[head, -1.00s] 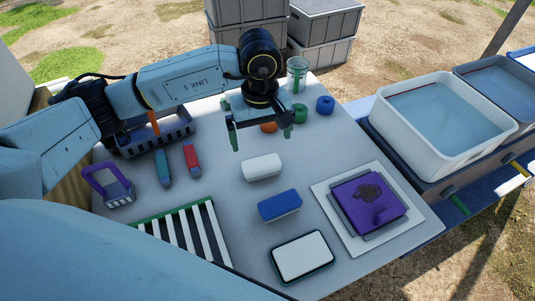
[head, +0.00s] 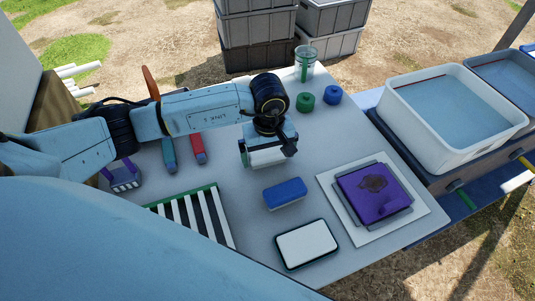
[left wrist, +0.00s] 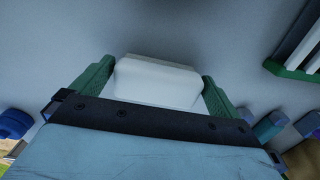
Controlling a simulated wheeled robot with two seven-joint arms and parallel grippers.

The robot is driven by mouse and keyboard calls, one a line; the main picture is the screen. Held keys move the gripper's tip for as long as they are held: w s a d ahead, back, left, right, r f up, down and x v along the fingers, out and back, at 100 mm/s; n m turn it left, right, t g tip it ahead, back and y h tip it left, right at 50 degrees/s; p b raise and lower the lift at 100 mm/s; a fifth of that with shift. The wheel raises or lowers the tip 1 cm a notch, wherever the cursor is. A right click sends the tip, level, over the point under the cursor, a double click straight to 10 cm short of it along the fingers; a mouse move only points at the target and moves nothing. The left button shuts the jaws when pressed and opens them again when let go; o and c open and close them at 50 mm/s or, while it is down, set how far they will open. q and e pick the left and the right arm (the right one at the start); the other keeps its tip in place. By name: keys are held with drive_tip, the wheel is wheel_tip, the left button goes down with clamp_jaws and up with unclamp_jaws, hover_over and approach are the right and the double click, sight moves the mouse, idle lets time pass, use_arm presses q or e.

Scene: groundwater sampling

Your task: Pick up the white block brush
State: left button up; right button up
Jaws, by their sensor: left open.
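The white block brush (left wrist: 158,80) lies on the table, and in the left wrist view it sits between the two green fingers of my left gripper (left wrist: 155,85). In the head view my left gripper (head: 266,160) is right over the brush, which shows only as a pale strip (head: 270,157) beneath it. The jaws are open, with a finger at each end of the brush. A small gap shows at the ends; I cannot tell whether either finger touches. My right gripper is not in view.
A blue block (head: 285,194) lies just in front. A white pad in a dark frame (head: 306,244), a purple pad (head: 374,195) and a striped board (head: 196,216) are nearby. Green (head: 305,102) and blue (head: 332,95) rolls stand behind. A white water tub (head: 452,140) stands right.

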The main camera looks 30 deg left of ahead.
sight(269, 153)
use_arm(q)
drive_tip(key=c, duration=0.7)
drive_tip(key=shift+r, duration=0.15)
wheel_tip(269, 153, up, 8)
drive_tip(key=shift+r, duration=0.2)
drive_tip(key=shift+r+p, duration=0.3)
drive_tip(key=shift+r, duration=0.35)
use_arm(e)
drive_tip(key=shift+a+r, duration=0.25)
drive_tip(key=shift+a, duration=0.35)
